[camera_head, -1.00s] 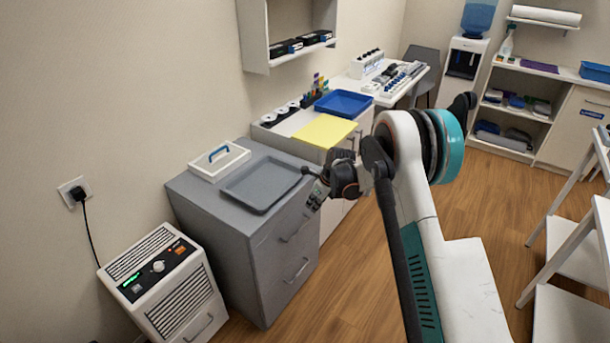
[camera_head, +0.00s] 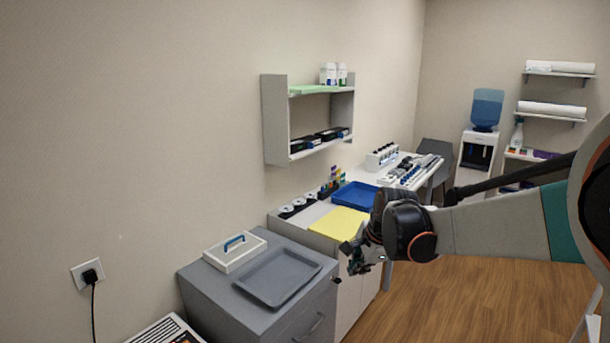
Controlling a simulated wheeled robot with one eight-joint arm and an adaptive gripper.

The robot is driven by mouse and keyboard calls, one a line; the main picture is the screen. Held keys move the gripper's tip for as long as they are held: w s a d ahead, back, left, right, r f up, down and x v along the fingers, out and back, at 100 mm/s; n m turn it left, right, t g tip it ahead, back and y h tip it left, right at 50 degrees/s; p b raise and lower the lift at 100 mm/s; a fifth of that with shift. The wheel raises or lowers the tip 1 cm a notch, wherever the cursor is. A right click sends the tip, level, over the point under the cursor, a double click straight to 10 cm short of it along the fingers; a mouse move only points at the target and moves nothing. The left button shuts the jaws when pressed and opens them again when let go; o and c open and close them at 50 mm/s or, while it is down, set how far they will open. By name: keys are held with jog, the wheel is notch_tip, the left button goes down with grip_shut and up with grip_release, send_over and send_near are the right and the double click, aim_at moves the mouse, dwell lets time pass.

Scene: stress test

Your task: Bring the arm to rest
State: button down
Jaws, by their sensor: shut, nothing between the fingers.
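My arm (camera_head: 500,222) reaches in from the right edge of the head view, its forearm nearly level. My gripper (camera_head: 352,268) is at its left end, small and dark in the picture. It is shut and empty. It appears in front of the white cabinet (camera_head: 350,292), just right of the grey cabinet (camera_head: 225,300) and below the yellow mat (camera_head: 339,222). How far it is from the cabinets is hard to tell.
A grey tray (camera_head: 278,278) and a white carrier with a blue handle (camera_head: 235,250) sit on the grey cabinet. A blue tray (camera_head: 356,195) lies behind the yellow mat. A wall shelf (camera_head: 276,120) hangs above. Wooden floor (camera_head: 470,300) is open below my arm.

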jog(key=s+d+r+n+t, duration=0.1)
jog(key=s+n, duration=0.4)
jog(key=s, duration=0.5)
jog(key=s+d+r+n+h, duration=0.1)
jog(key=s+n, duration=0.4)
jog(key=s, duration=0.5)
jog(key=s+d+r+n+t+h, duration=0.1)
jog(key=s+d+n, duration=0.3)
jog(key=s, duration=0.7)
jog(key=shift+r+n+t, duration=0.3)
jog(key=shift+r+n, duration=0.3)
jog(key=shift+r, duration=0.25)
jog(key=c, duration=2.4)
grip_release()
jog(key=shift+d, duration=0.1)
